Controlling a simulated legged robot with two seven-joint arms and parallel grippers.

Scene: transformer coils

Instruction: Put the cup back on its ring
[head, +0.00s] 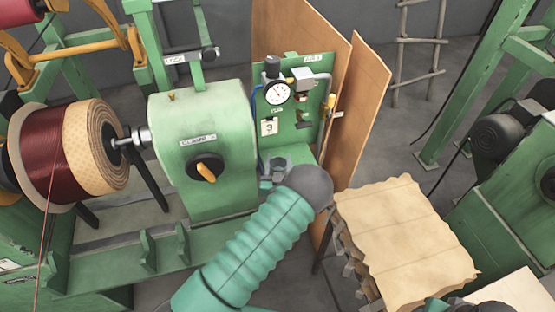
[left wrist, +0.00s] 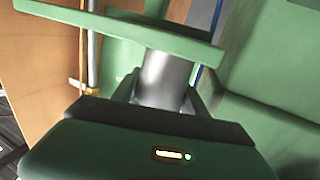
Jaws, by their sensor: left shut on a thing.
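My left gripper (head: 274,178) is at the foot of the green gauge panel (head: 300,118), just right of the green coil-winder housing. In the left wrist view, my left gripper (left wrist: 165,98) is shut on a grey metal cup (left wrist: 166,78), with one finger on each side. The cup looks roughly upright. A flat green plate (left wrist: 125,35) crosses in front of its upper part. In the head view the cup is mostly hidden by my wrist and too small to make out. I cannot tell the ring apart, or whether the cup touches it. My right gripper does not show.
The green housing (head: 205,150) with a black-and-orange knob stands close left of the gripper. A wooden board (head: 362,110) stands behind the panel. A paper-topped stack (head: 405,235) is at right. A wound coil (head: 65,155) is at left.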

